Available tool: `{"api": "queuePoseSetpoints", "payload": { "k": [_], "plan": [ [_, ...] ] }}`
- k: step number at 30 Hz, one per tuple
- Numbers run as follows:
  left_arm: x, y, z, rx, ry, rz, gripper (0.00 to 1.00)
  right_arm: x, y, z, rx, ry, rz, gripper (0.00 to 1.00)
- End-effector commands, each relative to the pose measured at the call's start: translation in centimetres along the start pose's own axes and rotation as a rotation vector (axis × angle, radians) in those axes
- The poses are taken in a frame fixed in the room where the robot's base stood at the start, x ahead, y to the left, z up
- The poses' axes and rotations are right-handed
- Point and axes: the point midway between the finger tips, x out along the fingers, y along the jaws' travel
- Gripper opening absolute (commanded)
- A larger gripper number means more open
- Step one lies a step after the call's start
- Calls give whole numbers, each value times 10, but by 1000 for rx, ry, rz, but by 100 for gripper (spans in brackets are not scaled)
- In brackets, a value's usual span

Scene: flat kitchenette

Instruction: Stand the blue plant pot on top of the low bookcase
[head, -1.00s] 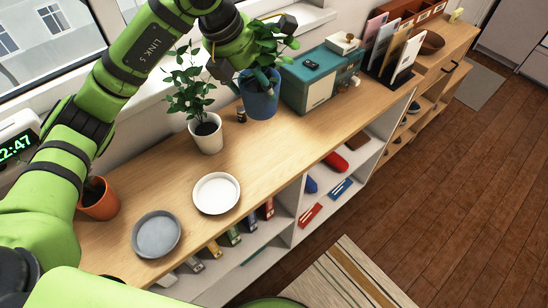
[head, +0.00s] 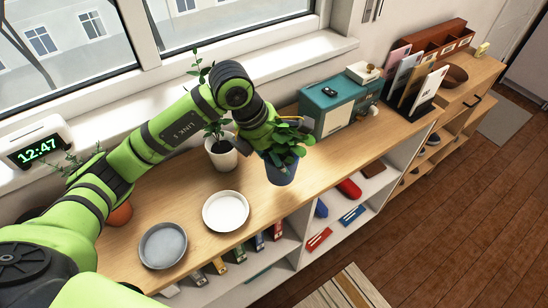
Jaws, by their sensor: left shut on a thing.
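The blue plant pot (head: 281,175) with a leafy green plant is in the head view, over the front part of the low bookcase's wooden top (head: 180,200). It looks roughly upright. My left gripper (head: 264,142) is shut on it, coming from behind and left; leaves and the wrist hide most of the fingers. I cannot tell whether the pot's base touches the top or hangs a little above it. My right gripper is not in view.
A white pot with a plant (head: 222,154) stands just left of the blue pot. A white plate (head: 226,211) and a grey plate (head: 163,245) lie nearer. An orange pot (head: 120,215) is partly behind my arm.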

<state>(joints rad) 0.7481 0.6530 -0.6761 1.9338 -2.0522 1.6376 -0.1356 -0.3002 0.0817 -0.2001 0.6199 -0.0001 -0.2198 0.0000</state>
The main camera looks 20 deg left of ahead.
Motion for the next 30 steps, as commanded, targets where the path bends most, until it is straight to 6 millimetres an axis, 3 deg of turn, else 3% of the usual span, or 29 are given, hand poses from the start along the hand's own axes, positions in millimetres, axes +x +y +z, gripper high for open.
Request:
{"api": "queuePoseSetpoints", "payload": {
  "k": [6, 15, 26, 27, 28, 30],
  "plan": [
    [7, 11, -12, 0, -3, 0, 30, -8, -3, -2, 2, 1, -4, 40],
    [39, 11, -25, 0, -4, 1, 30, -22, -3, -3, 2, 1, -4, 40],
    [45, 11, -27, 1, -4, 2, 30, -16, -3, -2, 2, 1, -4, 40],
    [44, 11, -27, 1, -1, 1, 90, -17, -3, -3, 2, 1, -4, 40],
    [44, 11, -27, 1, -1, 1, 100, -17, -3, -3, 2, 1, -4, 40],
    [44, 11, -27, 1, -1, 1, 100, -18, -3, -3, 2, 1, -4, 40]
  ]
}}
